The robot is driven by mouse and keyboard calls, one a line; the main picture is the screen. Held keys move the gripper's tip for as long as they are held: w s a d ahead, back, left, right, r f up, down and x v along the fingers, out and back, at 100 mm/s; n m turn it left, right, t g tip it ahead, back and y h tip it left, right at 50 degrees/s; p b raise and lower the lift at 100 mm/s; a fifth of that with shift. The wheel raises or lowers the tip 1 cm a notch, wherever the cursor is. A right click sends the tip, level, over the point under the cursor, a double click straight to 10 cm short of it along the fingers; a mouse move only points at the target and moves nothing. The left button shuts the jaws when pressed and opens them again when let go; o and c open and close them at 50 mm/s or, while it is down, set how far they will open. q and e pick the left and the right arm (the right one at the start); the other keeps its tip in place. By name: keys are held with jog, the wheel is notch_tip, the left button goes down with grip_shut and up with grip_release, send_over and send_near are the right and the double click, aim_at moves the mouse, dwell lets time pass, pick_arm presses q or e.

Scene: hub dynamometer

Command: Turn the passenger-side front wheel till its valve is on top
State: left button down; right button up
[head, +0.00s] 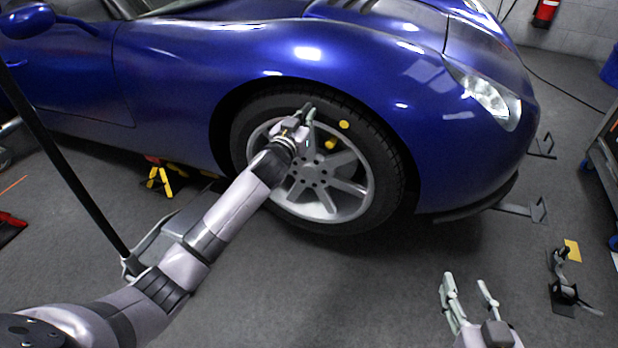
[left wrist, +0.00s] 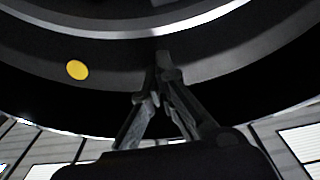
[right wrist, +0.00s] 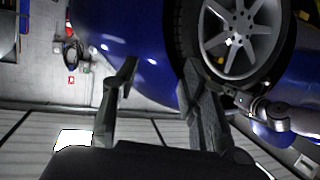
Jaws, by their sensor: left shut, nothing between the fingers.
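The front wheel (head: 319,205) of the blue car has a silver spoked rim and a black tyre. A small yellow piece (head: 331,143), apparently the valve, sits inside the rim at the upper right, not straight at the top. A round yellow mark (head: 344,124) is near it by the tyre; it also shows in the left wrist view (left wrist: 77,70). My left gripper (head: 310,108) is shut and empty at the wheel's upper part, left of the yellow mark. I cannot tell whether it touches the wheel. My right gripper (head: 465,282) is open and empty, low and right of the wheel.
The blue car body (head: 170,75) overhangs the wheel. A black bar (head: 70,170) slants down at the left. A yellow stand (head: 160,178) is under the car. A small metal device (head: 562,285) lies on the floor at right.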

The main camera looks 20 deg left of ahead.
aim_at(298, 105)
pick_arm(q)
jog(key=shift+w+a+r+p, duration=0.15)
jog(key=shift+a+p, duration=0.15)
jog(key=shift+a, duration=0.85)
pick_arm(e)
jog(key=shift+s+d+f+g, duration=0.25)
jog(key=shift+s+f+g, duration=0.5)
jog(key=shift+f, duration=0.3)
pick_arm(q)
jog(key=shift+d+r, duration=0.1)
jog(key=shift+a+r, duration=0.1)
jog(key=shift+a, duration=0.3)
jog(key=shift+a+p, duration=0.35)
jog(key=shift+a, duration=0.2)
pick_arm(e)
jog(key=shift+s+d+f+g+h, duration=0.3)
jog(key=shift+s+f+g, duration=0.25)
jog(key=shift+f, duration=0.15)
jog(key=shift+s+d+f+g+h, duration=0.25)
jog(key=shift+s+f+g, duration=0.2)
jog(key=shift+f, duration=0.25)
